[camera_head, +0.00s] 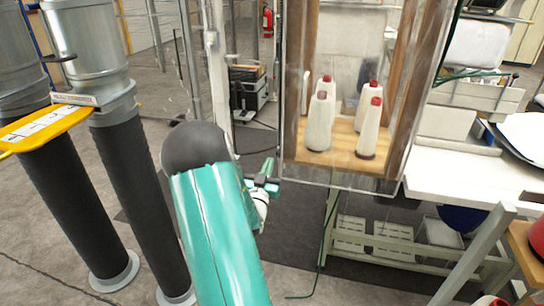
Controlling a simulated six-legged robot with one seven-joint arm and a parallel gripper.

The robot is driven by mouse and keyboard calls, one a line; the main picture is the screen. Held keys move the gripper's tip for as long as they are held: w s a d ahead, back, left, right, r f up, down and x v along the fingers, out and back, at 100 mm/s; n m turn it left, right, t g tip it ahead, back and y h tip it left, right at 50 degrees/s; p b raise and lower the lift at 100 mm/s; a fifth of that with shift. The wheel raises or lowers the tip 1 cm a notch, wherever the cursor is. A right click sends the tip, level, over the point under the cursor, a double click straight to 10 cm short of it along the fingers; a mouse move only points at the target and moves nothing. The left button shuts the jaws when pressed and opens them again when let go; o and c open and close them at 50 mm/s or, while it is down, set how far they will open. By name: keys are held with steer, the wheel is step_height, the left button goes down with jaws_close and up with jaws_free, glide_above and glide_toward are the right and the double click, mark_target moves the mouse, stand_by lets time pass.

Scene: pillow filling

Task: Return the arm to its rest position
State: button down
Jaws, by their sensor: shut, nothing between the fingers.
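My arm's teal link and dark rounded joint rise from the bottom centre. My gripper (266,180) shows small just right of that joint, partly hidden behind the arm. It looks shut and holds nothing. It is in the air, just left of the lower left corner of the clear-walled cabinet.
The clear-walled cabinet (293,168) holds several white cones with red tops on a wooden shelf. Large grey pipes with black hoses (140,190) stand at left by a yellow bracket (45,128). A white table (450,180) is at right. Grey floor shows between hoses and cabinet.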

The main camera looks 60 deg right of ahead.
steer(key=shift+a+f, duration=0.1)
steer(key=shift+a, duration=0.2)
steer(key=shift+s, duration=0.1)
